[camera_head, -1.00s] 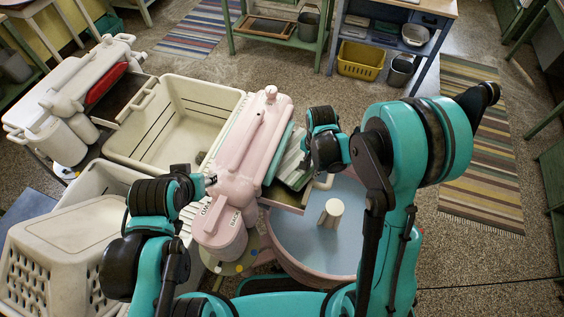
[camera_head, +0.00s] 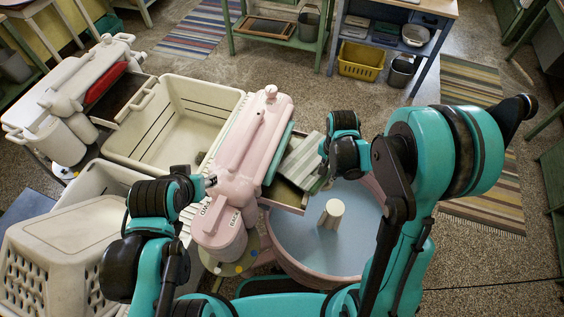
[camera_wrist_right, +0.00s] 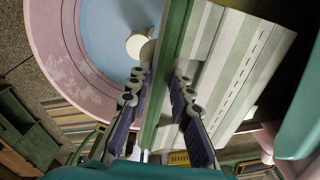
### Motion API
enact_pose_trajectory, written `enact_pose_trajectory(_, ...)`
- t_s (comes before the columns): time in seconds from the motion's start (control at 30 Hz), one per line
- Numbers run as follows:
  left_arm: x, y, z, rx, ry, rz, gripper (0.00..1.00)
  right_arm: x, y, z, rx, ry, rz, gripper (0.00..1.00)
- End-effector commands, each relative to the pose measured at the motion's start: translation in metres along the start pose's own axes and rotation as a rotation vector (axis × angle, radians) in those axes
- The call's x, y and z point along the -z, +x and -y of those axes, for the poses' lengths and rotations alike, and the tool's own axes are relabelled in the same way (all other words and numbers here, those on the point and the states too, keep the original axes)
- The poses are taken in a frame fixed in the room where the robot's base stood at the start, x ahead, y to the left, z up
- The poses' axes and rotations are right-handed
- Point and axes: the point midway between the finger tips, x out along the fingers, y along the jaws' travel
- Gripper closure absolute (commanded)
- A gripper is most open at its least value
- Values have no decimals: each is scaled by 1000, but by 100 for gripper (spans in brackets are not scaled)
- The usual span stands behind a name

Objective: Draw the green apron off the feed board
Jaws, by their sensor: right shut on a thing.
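The green apron (camera_head: 303,160), pale green with white stripes, is at the right side of the pink wringer (camera_head: 242,160) in the head view. It lies partly over the feed board (camera_head: 290,196), whose olive surface shows bare at the near end. My right gripper (camera_head: 326,165) is shut on the apron's right edge. In the right wrist view, a dark green edge runs between the fingers (camera_wrist_right: 160,88), and the striped apron (camera_wrist_right: 235,65) spreads to the right. My left gripper (camera_head: 209,182) is beside the wringer's left side; its fingers are too small to read.
A round pink tub (camera_head: 285,255) with a pale blue inside and a white post (camera_head: 331,213) stands below the board. A cream basin (camera_head: 170,125) is left of the wringer. A cream crate (camera_head: 65,245) is at lower left.

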Motion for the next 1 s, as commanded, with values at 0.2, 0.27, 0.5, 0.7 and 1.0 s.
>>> enact_pose_trajectory(0.2,-1,1,0,0,0,0,57,3,0,-8,0,0,0,100)
enact_pose_trajectory(0.27,-1,1,0,0,0,0,57,4,0,-9,0,-1,0,100)
enact_pose_trajectory(0.5,-1,1,0,0,0,0,57,4,0,-9,0,-1,0,100)
enact_pose_trajectory(0.7,1,-1,0,0,0,0,57,4,-4,-9,0,-1,0,100)
enact_pose_trajectory(1.0,7,-10,0,0,0,0,57,4,-20,-9,0,-1,0,100)
